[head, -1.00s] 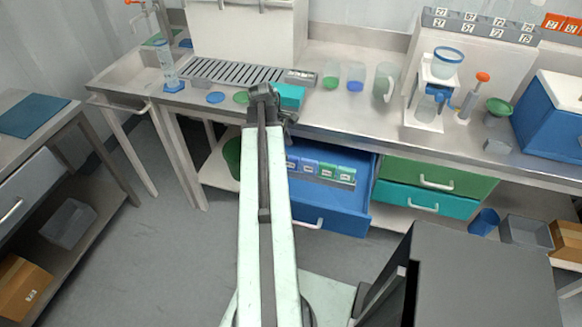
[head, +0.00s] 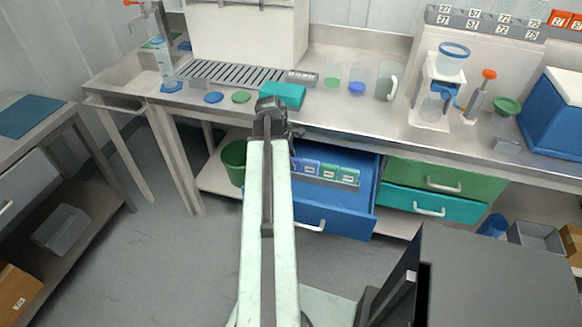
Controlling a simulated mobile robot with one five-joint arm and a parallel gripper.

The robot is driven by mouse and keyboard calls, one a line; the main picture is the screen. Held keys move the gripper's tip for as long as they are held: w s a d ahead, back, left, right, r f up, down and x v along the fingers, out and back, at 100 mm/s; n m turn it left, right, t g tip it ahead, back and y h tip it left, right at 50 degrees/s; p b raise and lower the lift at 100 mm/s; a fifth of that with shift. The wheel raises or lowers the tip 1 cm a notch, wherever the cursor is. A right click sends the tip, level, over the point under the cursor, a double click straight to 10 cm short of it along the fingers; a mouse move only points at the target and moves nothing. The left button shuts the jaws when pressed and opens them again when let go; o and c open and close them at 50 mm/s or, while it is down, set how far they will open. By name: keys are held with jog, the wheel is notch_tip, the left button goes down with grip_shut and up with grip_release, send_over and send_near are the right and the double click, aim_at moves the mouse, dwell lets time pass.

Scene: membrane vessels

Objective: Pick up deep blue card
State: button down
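A row of labelled cards stands in a grey holder (head: 325,182) inside the open blue drawer (head: 345,212) below the bench. A blue card (head: 311,166) is near the left of the row, with green cards (head: 347,174) to its right. Another blue card at the left end is partly hidden by my arm. I cannot tell which blue is the deep blue one. My gripper (head: 269,104) is at the far end of my arm, left of the cards in the picture and in front of the bench edge. Its fingers are too small and dark to tell open from shut.
A teal box (head: 284,94) lies on the bench just beyond my gripper. Beakers (head: 357,78) and a white stand (head: 431,112) are farther right. Green and teal drawers (head: 425,200) are beside the open one. A green bin (head: 234,162) sits on the lower shelf. Floor at left is clear.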

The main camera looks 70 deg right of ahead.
jog(key=shift+r, duration=0.15)
dwell(0.3)
notch_tip(320, 180, up, 18)
jog(key=p, duration=1.8)
